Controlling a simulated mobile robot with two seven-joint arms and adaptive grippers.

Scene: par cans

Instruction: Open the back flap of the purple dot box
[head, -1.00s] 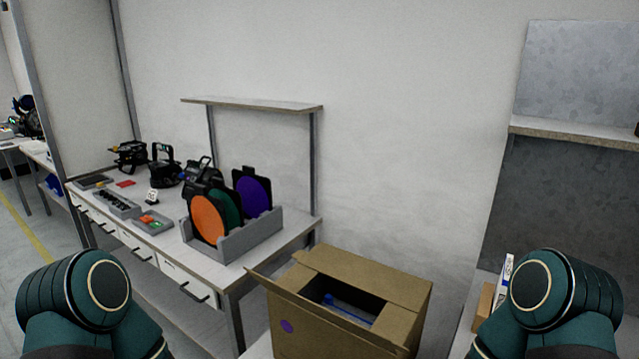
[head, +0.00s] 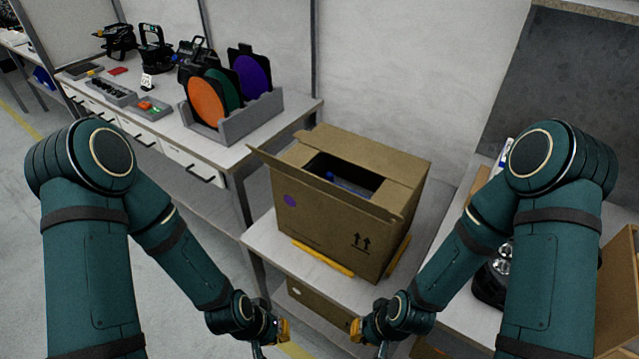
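The purple dot box (head: 325,226) is a brown cardboard carton on a small white table, with a purple dot on its front face. Its back flap (head: 366,155) lies flat over the rear part of the top. The top is partly open, and a blue item (head: 345,184) shows in the dark gap. A front flap leans outward along the near edge. My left gripper (head: 262,350) and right gripper (head: 382,351) are at the bottom edge, in front of and below the box, apart from it. Their fingertips are mostly cut off, so their opening is unclear.
The white table (head: 268,245) has yellow strips beside the box base. On the left, a workbench (head: 285,122) holds a grey rack with orange, green and purple discs. A shelf unit with a dark lamp (head: 492,278) stands right. A wall is behind the box.

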